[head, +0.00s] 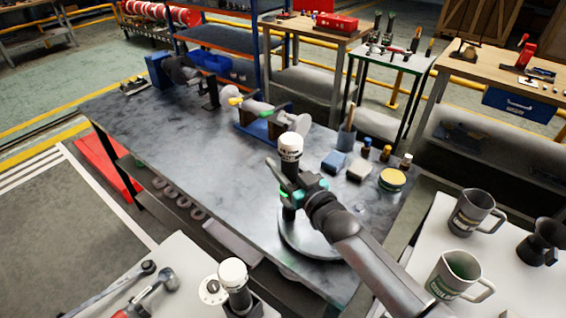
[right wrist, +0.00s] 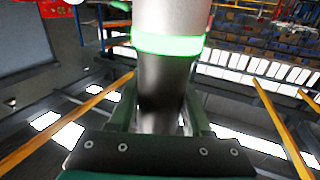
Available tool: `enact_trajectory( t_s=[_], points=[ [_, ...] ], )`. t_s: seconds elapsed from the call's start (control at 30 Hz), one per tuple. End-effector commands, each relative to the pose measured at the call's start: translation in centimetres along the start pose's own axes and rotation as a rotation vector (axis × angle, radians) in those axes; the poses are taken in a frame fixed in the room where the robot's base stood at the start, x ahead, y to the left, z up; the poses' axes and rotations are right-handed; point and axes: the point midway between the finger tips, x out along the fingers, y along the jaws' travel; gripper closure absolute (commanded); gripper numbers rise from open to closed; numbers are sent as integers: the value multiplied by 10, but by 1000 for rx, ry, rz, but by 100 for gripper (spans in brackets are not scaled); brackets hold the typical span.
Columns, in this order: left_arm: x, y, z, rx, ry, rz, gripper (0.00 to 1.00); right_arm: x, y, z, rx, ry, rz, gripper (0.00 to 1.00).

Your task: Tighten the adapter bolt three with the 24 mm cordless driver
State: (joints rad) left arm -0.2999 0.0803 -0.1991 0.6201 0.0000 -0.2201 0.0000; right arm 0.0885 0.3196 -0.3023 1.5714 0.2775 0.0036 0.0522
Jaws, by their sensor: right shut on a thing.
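My right gripper (head: 292,190) is shut on a cordless driver (head: 290,150), an upright tool with a white top bearing small dark marks. In the right wrist view the driver's grey cylinder (right wrist: 168,85) stands between the fingers, with a glowing green band around it. The size mark cannot be read. Below the gripper is a round grey plate-like part (head: 295,240), partly hidden by my arm; I cannot tell if it is the adapter. Adapter bolt three cannot be made out, and the driver's lower end is hidden. My left gripper is not in view.
A similar white-topped tool (head: 234,275) stands at the front. Wrenches (head: 110,290) lie at front left. Mugs (head: 470,212) stand at right. The bench's left middle is clear.

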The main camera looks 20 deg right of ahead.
Motion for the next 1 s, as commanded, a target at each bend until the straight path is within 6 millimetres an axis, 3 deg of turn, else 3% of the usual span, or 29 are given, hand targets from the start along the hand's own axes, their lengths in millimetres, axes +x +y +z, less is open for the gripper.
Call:
enact_trajectory(
  t_s=[1.0],
  points=[
    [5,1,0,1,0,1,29,0,0,8,-1,2,0,100]
  ],
)
